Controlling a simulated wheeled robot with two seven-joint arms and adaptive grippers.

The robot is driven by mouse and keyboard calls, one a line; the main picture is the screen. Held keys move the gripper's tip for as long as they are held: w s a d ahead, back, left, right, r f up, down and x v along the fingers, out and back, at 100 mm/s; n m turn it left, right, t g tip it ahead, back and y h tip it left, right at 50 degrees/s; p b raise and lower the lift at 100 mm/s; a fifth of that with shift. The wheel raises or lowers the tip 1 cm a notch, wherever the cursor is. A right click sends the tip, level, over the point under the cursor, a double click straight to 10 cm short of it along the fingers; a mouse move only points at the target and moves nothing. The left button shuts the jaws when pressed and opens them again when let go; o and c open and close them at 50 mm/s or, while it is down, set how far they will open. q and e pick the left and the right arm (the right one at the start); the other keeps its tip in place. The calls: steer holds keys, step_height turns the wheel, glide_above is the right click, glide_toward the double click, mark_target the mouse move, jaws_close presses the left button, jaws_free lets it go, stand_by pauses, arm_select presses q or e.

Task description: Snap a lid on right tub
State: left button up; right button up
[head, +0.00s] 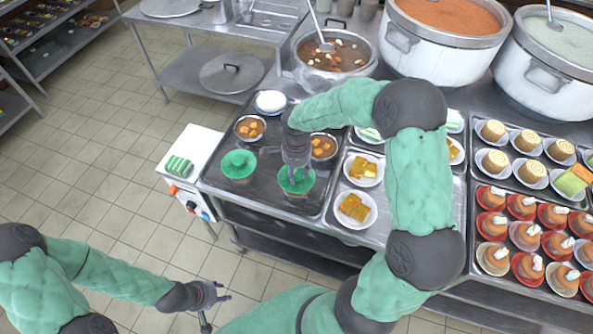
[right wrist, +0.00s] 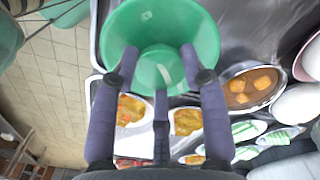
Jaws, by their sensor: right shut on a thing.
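The right tub (head: 323,147), a metal-rimmed bowl of brown food with orange pieces, stands uncovered on the dark tray; it also shows in the right wrist view (right wrist: 249,88). The left tub (head: 250,127) is also uncovered. A stack of white round lids (head: 270,101) stands behind them. My right gripper (head: 297,168) is shut on a green funnel-like dish (head: 296,184), its fingers at the rim of the dish in the right wrist view (right wrist: 160,30). Whether the dish touches the tray is unclear. My left gripper (head: 222,291) is open and empty above the floor.
A second green dish (head: 239,164) sits on the tray (head: 262,200) at left. Plates of yellow food (head: 355,207) lie on the tray to the right. A white device (head: 193,155) juts out left. Large stockpots (head: 440,55) stand behind. Open floor lies front left.

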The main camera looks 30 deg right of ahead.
steer(key=shift+f+b, duration=0.2)
steer(key=shift+b, duration=0.25)
stand_by(1.2)
stand_by(0.4)
steer(key=o, duration=1.4)
steer(key=shift+r, duration=0.1)
steer(key=shift+r+p, duration=2.05)
steer(key=shift+r, duration=1.4)
jaws_close()
